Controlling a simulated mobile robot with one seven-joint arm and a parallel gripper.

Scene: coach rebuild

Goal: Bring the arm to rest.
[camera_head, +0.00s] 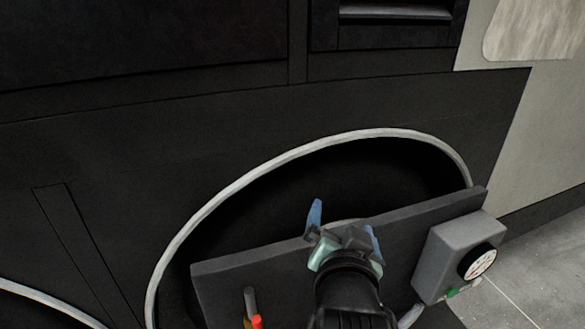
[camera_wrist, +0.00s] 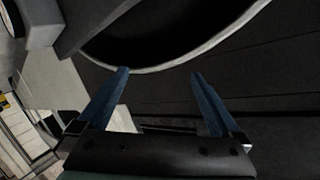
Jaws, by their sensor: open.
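My gripper (camera_head: 344,216) is in the lower middle of the head view, with its blue fingers spread. It is in front of the dark wheel arch and close to the top edge of a dark grey panel (camera_head: 225,277); I cannot tell the gap. In the wrist view my gripper (camera_wrist: 160,73) points toward the light rim of the arch, its two blue fingers wide apart. Nothing is between them. My arm hides part of the panel.
A grey box (camera_head: 448,250) with a round dial (camera_head: 481,262) is on the panel's right end. A grey lever (camera_head: 250,302) with a red part is at its lower left. The light-rimmed wheel arch (camera_head: 300,147) is in the dark coach side. Floor (camera_head: 540,265) shows at right.

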